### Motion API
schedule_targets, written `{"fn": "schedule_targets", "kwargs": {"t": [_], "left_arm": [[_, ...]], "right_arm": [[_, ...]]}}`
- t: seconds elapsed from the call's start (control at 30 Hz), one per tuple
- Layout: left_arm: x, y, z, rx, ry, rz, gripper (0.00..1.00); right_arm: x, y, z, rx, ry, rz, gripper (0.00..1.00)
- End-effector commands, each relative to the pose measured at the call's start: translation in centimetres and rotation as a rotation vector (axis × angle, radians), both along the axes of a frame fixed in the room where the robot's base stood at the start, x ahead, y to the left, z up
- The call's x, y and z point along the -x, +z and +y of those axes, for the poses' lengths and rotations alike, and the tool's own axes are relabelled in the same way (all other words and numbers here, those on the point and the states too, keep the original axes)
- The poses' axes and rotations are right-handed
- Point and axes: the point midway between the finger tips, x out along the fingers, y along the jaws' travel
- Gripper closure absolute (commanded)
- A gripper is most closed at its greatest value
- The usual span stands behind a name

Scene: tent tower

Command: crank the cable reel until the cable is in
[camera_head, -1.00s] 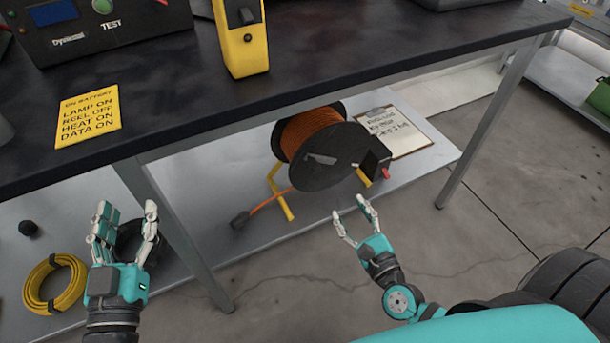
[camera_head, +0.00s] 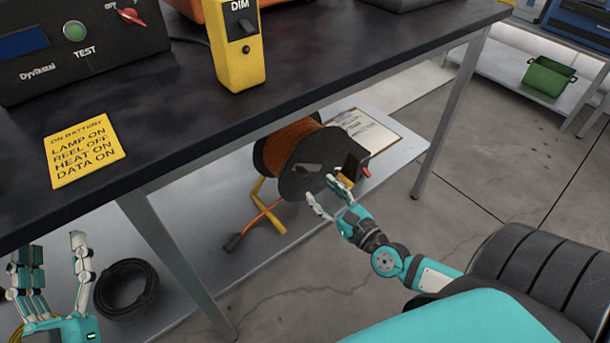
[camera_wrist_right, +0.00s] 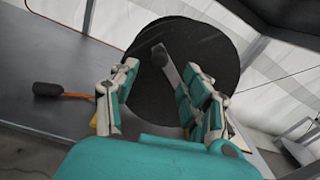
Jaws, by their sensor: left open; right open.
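The cable reel (camera_head: 305,165) stands on the low shelf under the bench, with orange cable (camera_head: 290,146) wound behind its black disc and a yellow stand. A grey crank arm (camera_head: 308,169) lies across the disc's face; it also shows in the right wrist view (camera_wrist_right: 167,64). A short orange end runs to a dark plug (camera_head: 233,241) on the shelf. My right gripper (camera_head: 322,188) is open just in front of the disc; in the right wrist view (camera_wrist_right: 160,85) its fingers frame the crank arm without closing on it. My left gripper (camera_head: 56,262) is open and empty at the lower left.
The dark bench top (camera_head: 200,110) overhangs the reel, and its metal leg (camera_head: 175,250) stands between my grippers. A clipboard (camera_head: 362,130) lies behind the reel. A black cable coil (camera_head: 127,288) lies beside my left gripper.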

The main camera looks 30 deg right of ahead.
Motion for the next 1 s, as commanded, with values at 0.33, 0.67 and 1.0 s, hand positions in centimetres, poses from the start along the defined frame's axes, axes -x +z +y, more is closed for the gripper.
{"fn": "schedule_targets", "kwargs": {"t": [0.33,0.67,1.0], "left_arm": [[-0.2,-0.5,0.1,-0.009,0.002,0.032,0.49],[-0.3,-0.7,0.1,-0.012,0.004,0.04,0.49],[-0.3,-0.7,0.1,-0.012,0.004,0.04,0.49]], "right_arm": [[-6.2,0.1,0.3,0.001,-0.001,-0.001,0.53],[-7.3,0.0,0.4,0.0,0.001,0.001,0.53],[-7.3,0.0,0.4,0.001,0.001,0.001,0.81]]}}
